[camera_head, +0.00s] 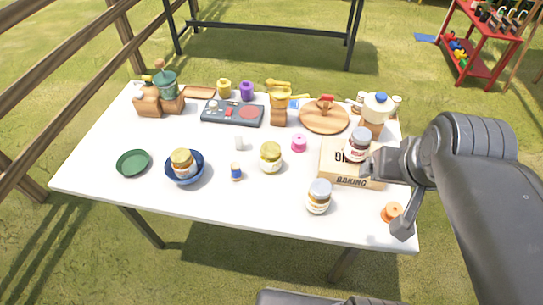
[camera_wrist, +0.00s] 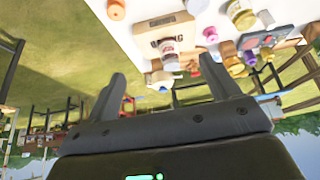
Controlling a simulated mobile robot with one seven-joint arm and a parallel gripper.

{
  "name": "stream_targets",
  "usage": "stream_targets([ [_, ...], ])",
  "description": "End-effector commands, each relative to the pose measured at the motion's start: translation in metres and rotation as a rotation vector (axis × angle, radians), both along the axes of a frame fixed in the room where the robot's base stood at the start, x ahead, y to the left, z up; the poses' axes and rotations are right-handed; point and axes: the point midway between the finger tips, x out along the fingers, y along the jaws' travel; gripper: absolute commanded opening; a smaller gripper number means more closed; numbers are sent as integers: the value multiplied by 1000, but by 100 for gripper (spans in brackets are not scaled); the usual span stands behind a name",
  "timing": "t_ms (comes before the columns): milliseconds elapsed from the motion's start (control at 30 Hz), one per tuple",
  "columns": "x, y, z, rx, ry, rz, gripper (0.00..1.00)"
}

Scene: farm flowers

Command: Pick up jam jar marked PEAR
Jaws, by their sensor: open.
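Several jam jars with pale lids are on the white table, and I cannot read PEAR on any of them. One jar (camera_head: 182,163) is in a blue bowl (camera_head: 184,178). A yellow-green jar (camera_head: 270,158) stands mid-table. A dark jar (camera_head: 358,145) is on the baking box (camera_head: 350,172). Another jar (camera_head: 319,197) stands near the front edge. My gripper (camera_head: 388,193) is open and empty at the table's right side, beside the box. In the wrist view, the open fingers (camera_wrist: 163,72) have the box and its jar beyond them.
An orange item (camera_head: 392,211) lies near the right front corner. A pink spool (camera_head: 299,143) and small bottle (camera_head: 236,171) stand among the jars. A round board (camera_head: 324,116), stove (camera_head: 233,112) and green plate (camera_head: 133,163) are also there. The front left of the table is clear.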

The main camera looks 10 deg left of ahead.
Motion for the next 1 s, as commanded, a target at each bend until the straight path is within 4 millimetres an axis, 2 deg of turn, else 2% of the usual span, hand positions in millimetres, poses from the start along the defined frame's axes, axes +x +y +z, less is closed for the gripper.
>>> stream_targets([
  [267, 0, 0, 0, 0, 0, 0, 81],
  [400, 0, 0, 0, 0, 0, 0, 90],
  [667, 1, 0, 0, -10, 2, 14, 90],
  [833, 22, 7, -5, -138, 25, 200, 90],
  [1000, 63, 26, -18, -387, 69, 600, 90],
])
